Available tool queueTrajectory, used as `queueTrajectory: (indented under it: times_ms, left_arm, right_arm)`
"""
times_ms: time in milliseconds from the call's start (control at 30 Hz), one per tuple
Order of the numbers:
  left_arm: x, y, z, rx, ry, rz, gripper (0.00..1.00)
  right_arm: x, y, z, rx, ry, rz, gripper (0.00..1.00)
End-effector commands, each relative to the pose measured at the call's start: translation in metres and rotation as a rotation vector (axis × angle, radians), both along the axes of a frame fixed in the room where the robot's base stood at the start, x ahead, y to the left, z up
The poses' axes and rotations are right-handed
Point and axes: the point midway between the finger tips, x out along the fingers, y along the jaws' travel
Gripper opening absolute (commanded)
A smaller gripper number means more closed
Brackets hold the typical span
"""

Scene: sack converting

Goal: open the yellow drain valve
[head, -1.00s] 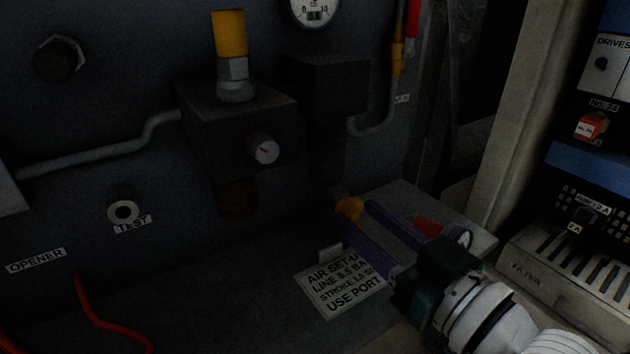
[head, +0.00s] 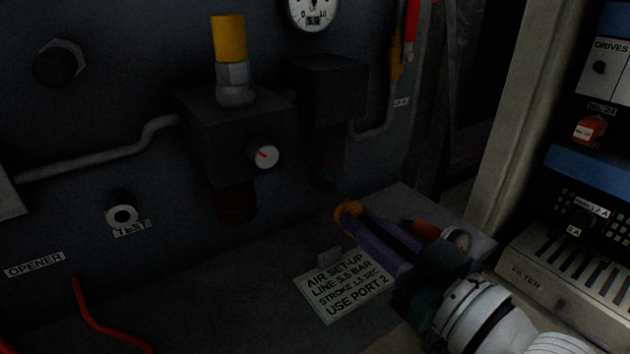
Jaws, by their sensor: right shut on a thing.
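The yellow drain valve (head: 346,210) is a small yellow piece below the dark bowl (head: 325,168) of the right-hand dark block on the panel. My right gripper (head: 356,217) reaches in from the lower right. Its two purple fingers are shut on the yellow valve at their tips and hide part of it. How far the valve is turned cannot be told. My left gripper is not in view.
A white air set-up card (head: 345,286) stands just below the gripper fingers. A red-orange tool with a round gauge (head: 458,240) lies on the ledge right behind my gripper. A regulator with a yellow top (head: 229,38) is on the left. A red hose (head: 95,316) is lower left.

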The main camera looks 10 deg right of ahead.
Motion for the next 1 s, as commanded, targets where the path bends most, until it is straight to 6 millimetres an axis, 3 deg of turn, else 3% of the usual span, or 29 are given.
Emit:
queueTrajectory:
  times_ms: [367,633,667,700,900,1000]
  left_arm:
    - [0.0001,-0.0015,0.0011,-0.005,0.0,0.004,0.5]
    - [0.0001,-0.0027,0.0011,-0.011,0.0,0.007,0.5]
    - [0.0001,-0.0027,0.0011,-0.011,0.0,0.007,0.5]
    - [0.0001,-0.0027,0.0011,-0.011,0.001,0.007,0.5]
    - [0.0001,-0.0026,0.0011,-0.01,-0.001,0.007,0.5]
    - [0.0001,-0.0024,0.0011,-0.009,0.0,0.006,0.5]
  right_arm:
    - [0.0,-0.0009,-0.0003,0.179,0.065,0.0,0.0]
    - [0.0002,-0.001,-0.0004,0.19,0.069,0.0,0.0]
    - [0.0002,-0.001,-0.0004,0.189,0.069,0.0,0.17]
    - [0.0002,-0.001,-0.0004,0.189,0.07,0.0,0.22]
    - [0.0002,-0.0009,-0.0003,0.188,0.068,0.0,0.44]
    - [0.0002,-0.0009,-0.0003,0.188,0.068,0.0,0.46]
